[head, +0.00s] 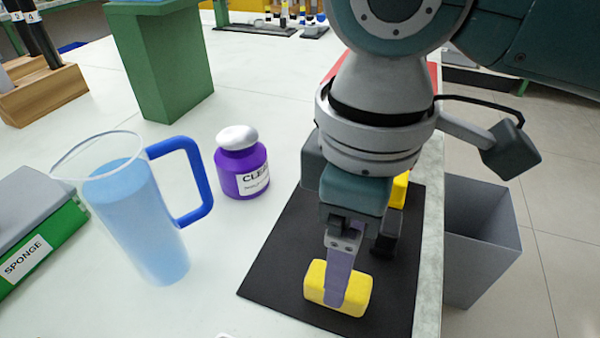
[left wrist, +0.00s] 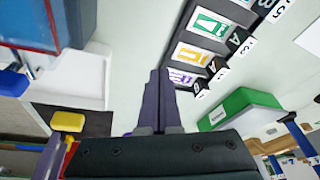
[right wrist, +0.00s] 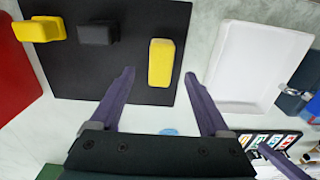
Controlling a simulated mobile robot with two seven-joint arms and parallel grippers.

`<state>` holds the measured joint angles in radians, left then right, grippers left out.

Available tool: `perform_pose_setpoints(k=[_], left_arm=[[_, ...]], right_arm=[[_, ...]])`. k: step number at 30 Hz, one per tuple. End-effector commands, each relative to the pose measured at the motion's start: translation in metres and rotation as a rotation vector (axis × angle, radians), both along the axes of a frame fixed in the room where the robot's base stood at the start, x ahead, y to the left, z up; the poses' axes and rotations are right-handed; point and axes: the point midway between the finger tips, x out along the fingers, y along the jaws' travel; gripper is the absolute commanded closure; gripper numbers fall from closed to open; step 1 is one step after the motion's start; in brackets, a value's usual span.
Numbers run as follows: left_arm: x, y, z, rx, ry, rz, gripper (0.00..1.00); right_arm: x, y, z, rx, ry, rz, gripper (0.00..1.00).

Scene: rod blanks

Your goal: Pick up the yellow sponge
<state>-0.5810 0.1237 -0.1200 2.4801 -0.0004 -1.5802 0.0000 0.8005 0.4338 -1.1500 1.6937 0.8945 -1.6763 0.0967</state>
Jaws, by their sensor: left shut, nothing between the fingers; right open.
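The yellow sponge (head: 318,283) lies on a black mat (head: 275,265) near the mat's front. My right gripper (head: 360,275) is above it, with one finger hiding part of it in the head view. In the right wrist view, my right gripper (right wrist: 160,74) is open, and the sponge (right wrist: 166,63) shows between and beyond its fingertips, not gripped. I cannot tell the height gap. My left gripper (left wrist: 158,72) is shut and empty in the left wrist view, away from the mat. The head view does not show it.
A yellow piece (right wrist: 38,29) and a dark grey piece (right wrist: 98,33) share the mat. A white tray (right wrist: 248,62) sits beside it. A water jug (head: 135,220), purple bottle (head: 242,168) and box labelled SPONGE (head: 40,250) stand left. A grey bin (head: 480,235) is right.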

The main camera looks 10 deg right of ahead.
Motion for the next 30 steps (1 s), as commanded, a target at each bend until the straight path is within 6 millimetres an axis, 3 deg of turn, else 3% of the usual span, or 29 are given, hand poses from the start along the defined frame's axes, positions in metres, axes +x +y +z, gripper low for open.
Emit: perform_pose_setpoints(k=[12, 21, 30], left_arm=[[0.0, 0.001, -0.016, 0.002, 0.0, 0.0, 1.0], [0.0, -0.001, -0.016, -0.004, 0.0, 0.003, 1.0], [0.0, -0.002, -0.016, -0.009, -0.001, 0.005, 1.0]], right_arm=[[-0.002, 0.003, -0.054, -0.001, -0.002, 0.0, 0.2], [-0.001, 0.003, -0.059, 0.001, -0.003, 0.001, 0.2], [-0.001, 0.003, -0.058, 0.001, -0.003, 0.001, 0.54]])
